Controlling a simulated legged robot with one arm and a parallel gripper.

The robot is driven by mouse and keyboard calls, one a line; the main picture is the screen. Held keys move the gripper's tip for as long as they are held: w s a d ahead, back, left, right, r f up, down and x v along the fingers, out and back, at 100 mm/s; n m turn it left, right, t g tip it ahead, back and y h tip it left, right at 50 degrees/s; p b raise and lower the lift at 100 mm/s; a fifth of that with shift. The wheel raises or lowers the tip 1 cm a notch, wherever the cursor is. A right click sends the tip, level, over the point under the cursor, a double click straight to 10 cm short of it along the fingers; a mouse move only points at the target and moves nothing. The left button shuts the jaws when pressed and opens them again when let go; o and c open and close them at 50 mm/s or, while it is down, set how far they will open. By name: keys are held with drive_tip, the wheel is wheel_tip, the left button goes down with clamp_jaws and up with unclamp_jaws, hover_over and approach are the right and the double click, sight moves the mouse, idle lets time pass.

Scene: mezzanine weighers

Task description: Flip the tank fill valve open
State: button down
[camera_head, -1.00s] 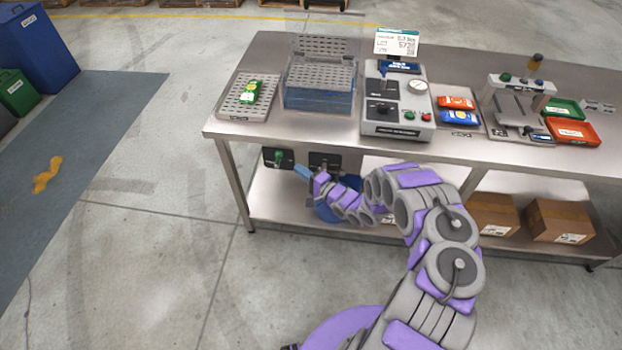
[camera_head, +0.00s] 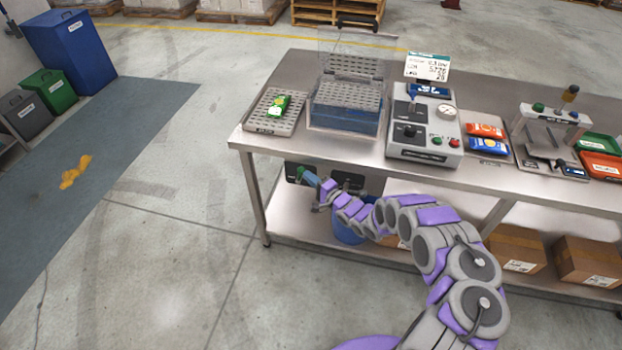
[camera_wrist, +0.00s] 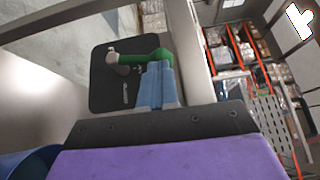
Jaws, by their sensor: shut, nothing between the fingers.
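The fill valve has a green handle (camera_wrist: 150,57) with a pale rounded end, lying roughly sideways across a dark plate (camera_wrist: 112,85) in the wrist view. In the head view this plate (camera_head: 292,173) hangs under the left part of the bench, and my arm partly hides the valve. My gripper (camera_wrist: 156,68) is shut and empty. Its blue fingertips are right at the green handle in the wrist view; I cannot tell whether they touch. The gripper also shows in the head view (camera_head: 311,178), at the plate's right side. The clear tank (camera_head: 343,118) with blue liquid stands on the bench above.
A second dark panel (camera_head: 352,183) hangs to the right of the valve plate. The steel bench (camera_head: 400,172) has a leg (camera_head: 256,200) left of the valve. A blue bucket (camera_head: 347,233) and boxes (camera_head: 518,250) stand on the lower shelf. Floor left of the bench is open.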

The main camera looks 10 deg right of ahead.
drive_tip(key=shift+w+a+r+n+g+h+p, duration=0.2)
drive_tip(key=shift+a+r+n+g+h+p, duration=0.4)
drive_tip(key=shift+p, duration=1.4)
drive_tip(key=shift+w+a+g+p, duration=0.2)
drive_tip(key=shift+g+p, duration=0.1)
drive_tip(key=shift+p, duration=0.25)
drive_tip(key=shift+s, duration=0.1)
